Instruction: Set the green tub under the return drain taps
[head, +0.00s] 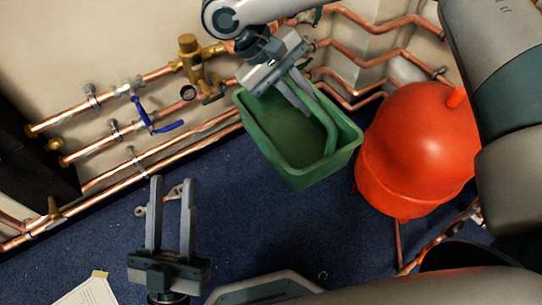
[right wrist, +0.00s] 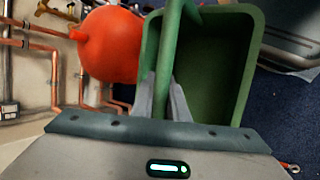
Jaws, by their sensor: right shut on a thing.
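The green tub (head: 292,165) hangs below my right gripper (head: 290,92) at the centre right of the head view. My right gripper is shut on the tub's green handle (head: 331,130); in the right wrist view its fingers (right wrist: 163,105) close around the handle (right wrist: 170,62), with the empty tub (right wrist: 205,70) behind. The tub looks clear of the floor, but its height is hard to judge. My left gripper (head: 170,185) is open and empty at the lower left, fingers pointing up the picture.
Copper pipes (head: 105,147) run along the wall, with a blue-handled valve (head: 155,122) and a brass valve with a gauge (head: 192,62). A red vessel (head: 415,145) stands right of the tub. Blue carpet (head: 250,225) between the left gripper and vessel is clear. Papers (head: 88,292) lie lower left.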

